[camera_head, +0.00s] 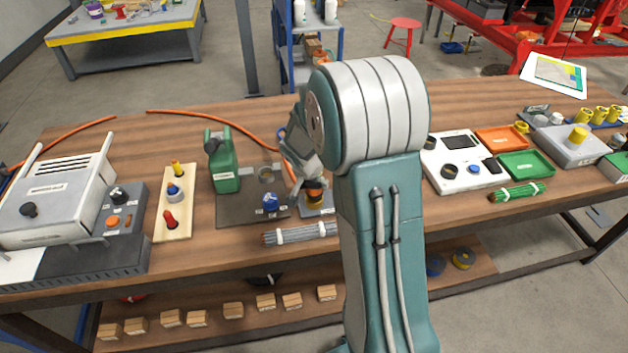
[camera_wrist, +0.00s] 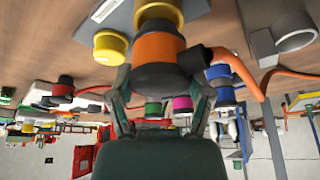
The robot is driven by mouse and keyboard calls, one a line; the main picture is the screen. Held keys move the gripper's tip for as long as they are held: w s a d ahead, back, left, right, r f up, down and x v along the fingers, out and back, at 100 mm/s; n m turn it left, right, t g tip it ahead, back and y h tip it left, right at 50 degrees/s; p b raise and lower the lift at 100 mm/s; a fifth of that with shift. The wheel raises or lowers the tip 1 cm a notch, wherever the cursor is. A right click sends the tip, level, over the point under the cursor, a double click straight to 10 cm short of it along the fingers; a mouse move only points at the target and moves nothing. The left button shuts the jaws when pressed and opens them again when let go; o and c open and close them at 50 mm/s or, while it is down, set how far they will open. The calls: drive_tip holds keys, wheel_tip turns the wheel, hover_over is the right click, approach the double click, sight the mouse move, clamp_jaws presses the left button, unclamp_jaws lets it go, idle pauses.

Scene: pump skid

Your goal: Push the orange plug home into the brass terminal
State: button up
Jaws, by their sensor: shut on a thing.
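The orange plug (camera_wrist: 158,48) with its black collar is held between the two fingers of my gripper (camera_wrist: 160,76) in the wrist view. Its far end meets the brass terminal (camera_wrist: 158,12), in line with it; how deep it sits I cannot tell. An orange cable (camera_wrist: 238,72) leaves the plug's side through a black elbow. In the head view my gripper (camera_head: 312,184) is low over the small grey plate (camera_head: 318,210) at the bench's middle, and the plug and terminal are mostly hidden by it.
A bundle of grey rods (camera_head: 300,233) lies in front. A yellow cap (camera_wrist: 110,46) is close beside the terminal in the wrist view. The orange cable crosses the bench behind the jug.

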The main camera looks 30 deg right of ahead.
drive_tip(key=shift+f, duration=1.2)
idle(0.4)
drive_tip(key=o, duration=1.3)
drive_tip(key=v, duration=1.2)
drive_tip(key=s+a+r+n+t+y, duration=0.1)
drive_tip(key=s+a+r+n, duration=0.2)
drive_tip(key=s, duration=0.4)
drive_tip(key=s+a+r+n+t+y, duration=0.1)
drive_tip(key=s+a+r+n, duration=0.2)
drive_tip(key=s, duration=0.5)
drive_tip(key=s+a+r+n+y, duration=0.1)
drive_tip(key=s+a+r+n, duration=0.3)
drive_tip(key=s+a+r, duration=0.1)
drive_tip(key=shift+s+r+t+y, duration=0.15)
drive_tip(key=shift+s+r+t, duration=0.1)
drive_tip(key=shift+s, duration=0.45)
drive_tip(key=shift+s+r+t+y, duration=0.15)
drive_tip(key=shift+s+r, duration=0.1)
drive_tip(key=shift+s, duration=0.4)
